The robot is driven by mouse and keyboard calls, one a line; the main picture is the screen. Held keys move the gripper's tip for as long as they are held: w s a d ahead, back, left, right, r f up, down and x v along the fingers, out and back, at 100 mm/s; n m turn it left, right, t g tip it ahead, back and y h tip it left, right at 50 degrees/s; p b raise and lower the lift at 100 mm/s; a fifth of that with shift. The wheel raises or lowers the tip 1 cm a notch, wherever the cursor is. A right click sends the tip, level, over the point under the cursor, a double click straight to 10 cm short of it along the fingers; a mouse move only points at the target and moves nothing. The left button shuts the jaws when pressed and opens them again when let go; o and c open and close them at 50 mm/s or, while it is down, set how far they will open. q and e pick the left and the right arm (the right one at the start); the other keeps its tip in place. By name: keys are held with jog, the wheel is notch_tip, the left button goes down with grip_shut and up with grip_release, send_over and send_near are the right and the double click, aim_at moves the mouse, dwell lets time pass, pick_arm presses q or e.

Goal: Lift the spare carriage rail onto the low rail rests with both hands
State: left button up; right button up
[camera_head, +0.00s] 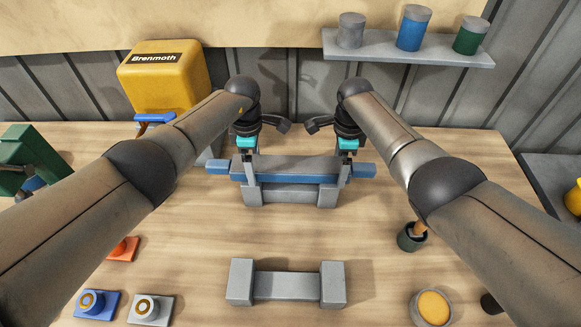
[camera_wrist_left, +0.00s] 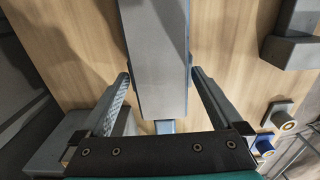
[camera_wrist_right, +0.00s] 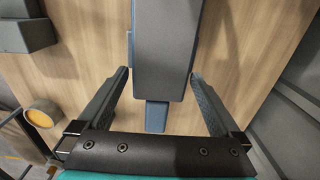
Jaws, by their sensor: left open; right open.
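The carriage rail, a grey bar with blue ends (camera_head: 218,167), lies level across a grey two-post rest (camera_head: 290,194) at the back middle of the bench. A second, empty grey two-post rest (camera_head: 287,286) stands nearer the front. My left gripper (camera_head: 245,170) is open over the left part of the rail; the left wrist view shows the rail's grey body (camera_wrist_left: 157,60) between its spread fingers. My right gripper (camera_head: 346,170) is open over the right part. The right wrist view shows the rail (camera_wrist_right: 167,50) between its fingers, with gaps on both sides.
A yellow Brenmoth box (camera_head: 165,78) stands at the back left. Coloured blocks with round tops (camera_head: 92,303) are at the front left. A dark cup (camera_head: 411,238) and a round yellow-topped container (camera_head: 432,307) are on the right. The bench between the two rests is clear.

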pick_arm(q)
jog(key=shift+f, duration=0.3)
pick_arm(e)
jog(key=shift+f, duration=0.3)
pick_arm(q)
jog(key=shift+c, duration=0.4)
pick_arm(e)
jog(key=shift+c, duration=0.4)
pick_arm(q)
grip_shut()
pick_arm(e)
grip_shut()
pick_arm(q)
jog(key=shift+w+r, duration=0.15)
jog(key=shift+r, duration=0.05)
pick_arm(e)
jog(key=shift+w+r, duration=0.15)
